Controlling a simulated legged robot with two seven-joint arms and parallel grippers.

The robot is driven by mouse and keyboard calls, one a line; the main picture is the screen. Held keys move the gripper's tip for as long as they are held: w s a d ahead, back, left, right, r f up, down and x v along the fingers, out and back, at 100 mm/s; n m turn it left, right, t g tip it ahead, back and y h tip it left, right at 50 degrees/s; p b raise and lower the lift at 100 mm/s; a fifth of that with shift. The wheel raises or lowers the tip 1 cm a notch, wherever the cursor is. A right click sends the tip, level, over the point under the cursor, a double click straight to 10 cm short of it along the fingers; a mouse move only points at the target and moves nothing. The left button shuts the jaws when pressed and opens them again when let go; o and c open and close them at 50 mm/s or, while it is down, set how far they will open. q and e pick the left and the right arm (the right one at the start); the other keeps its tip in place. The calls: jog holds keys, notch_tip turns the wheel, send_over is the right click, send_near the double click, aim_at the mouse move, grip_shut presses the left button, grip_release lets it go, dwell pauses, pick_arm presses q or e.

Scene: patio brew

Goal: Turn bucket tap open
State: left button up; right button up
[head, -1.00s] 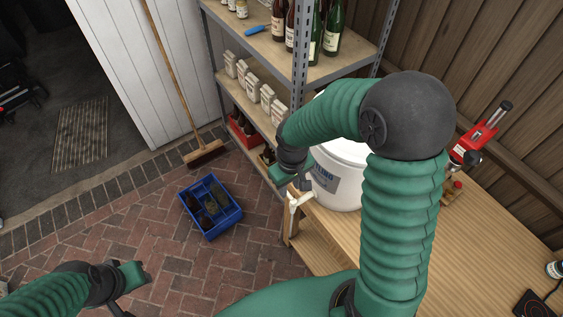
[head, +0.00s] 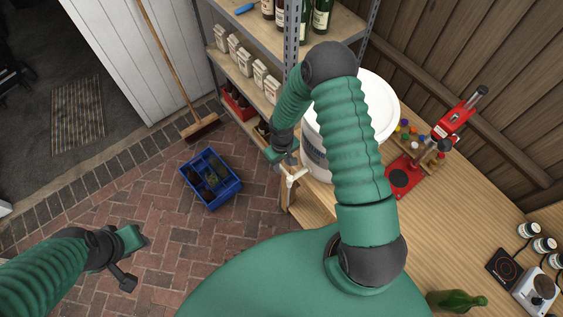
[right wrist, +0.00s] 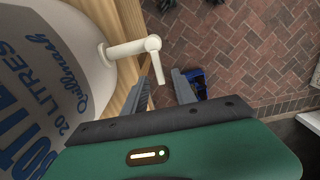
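The white bucket (head: 385,95) stands on the wooden bench, partly hidden by my right arm. Its white tap (head: 294,179) sticks out near the bench's left end. In the right wrist view the tap (right wrist: 128,49) has a horizontal spout stem and a short part bent down toward the fingers. My right gripper (head: 284,160) is just above and left of the tap; in the right wrist view its fingers (right wrist: 162,80) are apart, with the tap's bent end close to the left finger. I cannot tell whether they touch. My left gripper (head: 136,262) is open and empty over the bricks.
A blue crate (head: 211,205) with bottles sits on the brick floor. A metal shelf (head: 292,60) with bottles and packets stands behind the bucket. A red capping press (head: 420,160), a green bottle (head: 456,301) and a hot plate (head: 505,268) are on the bench. A broom (head: 200,126) leans behind.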

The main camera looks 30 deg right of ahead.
jog(key=shift+s+f, duration=0.15)
jog(key=shift+f, duration=0.25)
jog(key=shift+s+d+f, duration=0.1)
jog(key=shift+s+f, duration=0.05)
jog(key=shift+f, duration=0.05)
pick_arm(q)
jog(key=shift+s+d+r, duration=0.15)
jog(key=shift+s+r, duration=0.15)
jog(key=shift+s, duration=0.1)
pick_arm(e)
jog(key=shift+c, duration=0.4)
jog(key=c, duration=0.5)
grip_shut()
pick_arm(q)
jog(key=shift+w+f, duration=0.1)
jog(key=shift+w, duration=0.1)
